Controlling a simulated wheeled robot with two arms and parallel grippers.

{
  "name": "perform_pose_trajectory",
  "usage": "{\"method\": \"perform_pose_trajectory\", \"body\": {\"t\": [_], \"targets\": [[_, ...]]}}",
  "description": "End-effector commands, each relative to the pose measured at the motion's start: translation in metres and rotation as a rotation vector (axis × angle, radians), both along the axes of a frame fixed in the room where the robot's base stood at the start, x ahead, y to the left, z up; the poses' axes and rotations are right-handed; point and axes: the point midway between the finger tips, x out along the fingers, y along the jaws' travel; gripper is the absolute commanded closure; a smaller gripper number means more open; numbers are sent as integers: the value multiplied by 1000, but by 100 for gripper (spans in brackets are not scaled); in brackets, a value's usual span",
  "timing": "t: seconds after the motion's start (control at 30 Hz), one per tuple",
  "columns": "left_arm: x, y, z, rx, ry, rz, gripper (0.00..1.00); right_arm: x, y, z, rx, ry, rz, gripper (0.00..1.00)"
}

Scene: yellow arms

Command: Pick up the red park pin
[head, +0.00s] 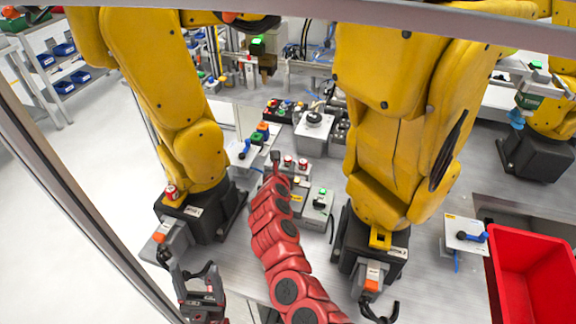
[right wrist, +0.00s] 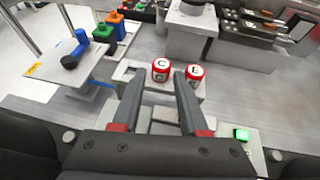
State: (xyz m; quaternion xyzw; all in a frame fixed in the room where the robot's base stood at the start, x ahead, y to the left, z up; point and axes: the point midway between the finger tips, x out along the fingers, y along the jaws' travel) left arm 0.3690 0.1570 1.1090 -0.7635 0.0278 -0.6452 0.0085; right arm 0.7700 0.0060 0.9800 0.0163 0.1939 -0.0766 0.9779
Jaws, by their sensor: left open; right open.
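Two red-and-white cylinders, possible park pins, stand side by side on a grey block. In the right wrist view one is marked C (right wrist: 161,70) and the other E (right wrist: 195,74). They also show in the head view, C (head: 288,160) and E (head: 303,164). My right gripper (right wrist: 158,76) is open and empty. Its fingertips appear on either side of C in the picture, with E beyond the right finger; I cannot tell the depth. In the head view the right gripper (head: 276,157) is small, beside the cylinders. My left gripper (head: 199,284) is open and empty at lower left.
Two large yellow robot arms (head: 185,130) stand on either side of the block. A blue-handled fixture (right wrist: 80,50) and coloured blocks (right wrist: 113,24) are left of the cylinders. A red bin (head: 535,262) stands at the right. A green-lit box (right wrist: 241,135) is at lower right.

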Motion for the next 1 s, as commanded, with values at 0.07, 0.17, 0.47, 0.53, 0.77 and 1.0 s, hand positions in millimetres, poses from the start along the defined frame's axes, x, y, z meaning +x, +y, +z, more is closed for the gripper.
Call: {"method": "perform_pose_trajectory", "body": {"t": [0.07,0.17,0.47,0.53,0.77,1.0], "targets": [[0,0,-2,0,0,0,31,3,-1,-3,-3,2,2,57],[0,0,-2,0,0,0,31,4,0,-4,-3,2,2,57],[0,0,7,0,0,0,31,25,-4,-6,-11,-2,6,57],[0,0,9,0,0,0,31,32,-6,-8,-9,-1,4,57],[0,0,8,0,0,0,31,48,-8,-17,-8,0,5,57],[0,0,8,0,0,0,31,52,-11,-20,-1,2,-1,57]]}}
